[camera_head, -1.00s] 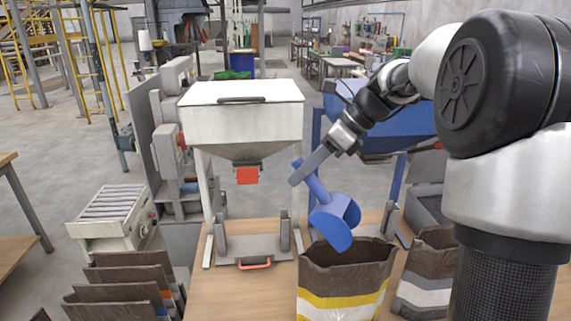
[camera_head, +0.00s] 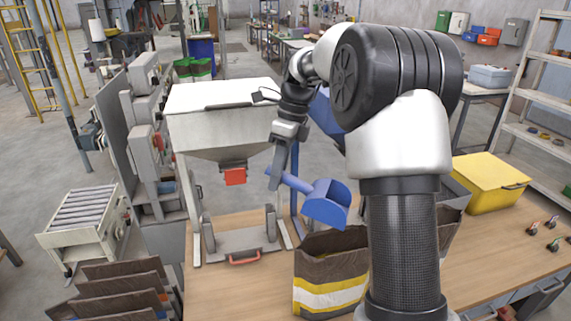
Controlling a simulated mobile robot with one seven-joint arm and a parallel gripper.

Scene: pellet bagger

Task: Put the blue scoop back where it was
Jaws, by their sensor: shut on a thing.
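The blue scoop (camera_head: 326,203) hangs in the air in the head view, above the open mouth of a brown bag with yellow and white bands (camera_head: 330,272). Its bowl is to the right and its handle slants up to the left. My gripper (camera_head: 273,180) is shut on the handle's upper left end. The grey gripper fingers point down, and the wrist comes from above. The scoop does not seem to touch the bag. My arm hides part of the table behind it.
A white hopper (camera_head: 222,128) with a red outlet stands just left of the scoop. A blue hopper (camera_head: 328,112) is behind it. A yellow bin (camera_head: 487,183) sits at the right. Brown bags (camera_head: 118,290) stand at front left. The wooden table (camera_head: 222,293) is bare before the white hopper.

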